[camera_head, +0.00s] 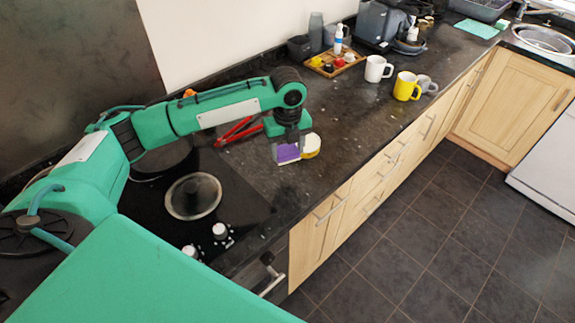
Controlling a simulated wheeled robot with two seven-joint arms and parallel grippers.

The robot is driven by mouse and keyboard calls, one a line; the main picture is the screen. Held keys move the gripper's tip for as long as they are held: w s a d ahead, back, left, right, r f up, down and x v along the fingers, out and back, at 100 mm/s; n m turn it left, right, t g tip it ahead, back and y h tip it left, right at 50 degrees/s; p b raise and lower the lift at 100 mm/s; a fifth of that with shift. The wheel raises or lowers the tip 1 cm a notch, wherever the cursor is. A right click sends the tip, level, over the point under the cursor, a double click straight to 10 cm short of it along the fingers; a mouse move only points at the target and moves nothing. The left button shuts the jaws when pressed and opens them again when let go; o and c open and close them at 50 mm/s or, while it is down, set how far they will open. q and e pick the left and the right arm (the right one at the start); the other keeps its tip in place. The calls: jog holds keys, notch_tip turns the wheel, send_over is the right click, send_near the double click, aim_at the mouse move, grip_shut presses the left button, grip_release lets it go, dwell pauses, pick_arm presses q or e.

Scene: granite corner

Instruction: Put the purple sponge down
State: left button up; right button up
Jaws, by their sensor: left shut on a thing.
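The purple sponge (288,154) is in my left gripper (290,147), at the end of the green arm. The gripper points down and is shut on the sponge, close over the dark granite counter (340,150). I cannot tell whether the sponge touches the counter. A round white and yellow thing (312,145) is right beside the sponge, partly hidden by the gripper. My right gripper is not in view.
A red-handled tool (235,131) lies left of the gripper. White (375,69) and yellow (404,86) mugs stand further back, near a wooden tray (334,64). The counter between is clear.

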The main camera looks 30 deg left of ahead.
aim_at(288, 152)
pick_arm(q)
notch_tip(288, 152, down, 4)
jog(key=shift+f+p, duration=0.15)
jog(key=shift+p, duration=0.2)
notch_tip(288, 152, down, 3)
jog(key=shift+f+p, duration=0.15)
jog(key=shift+p, duration=0.3)
jog(key=shift+f, duration=0.4)
jog(key=shift+f, duration=0.15)
jog(key=o, duration=0.9)
jog(key=shift+o, duration=0.2)
notch_tip(288, 152, up, 11)
jog(key=b, duration=0.3)
jog(key=shift+r, duration=0.7)
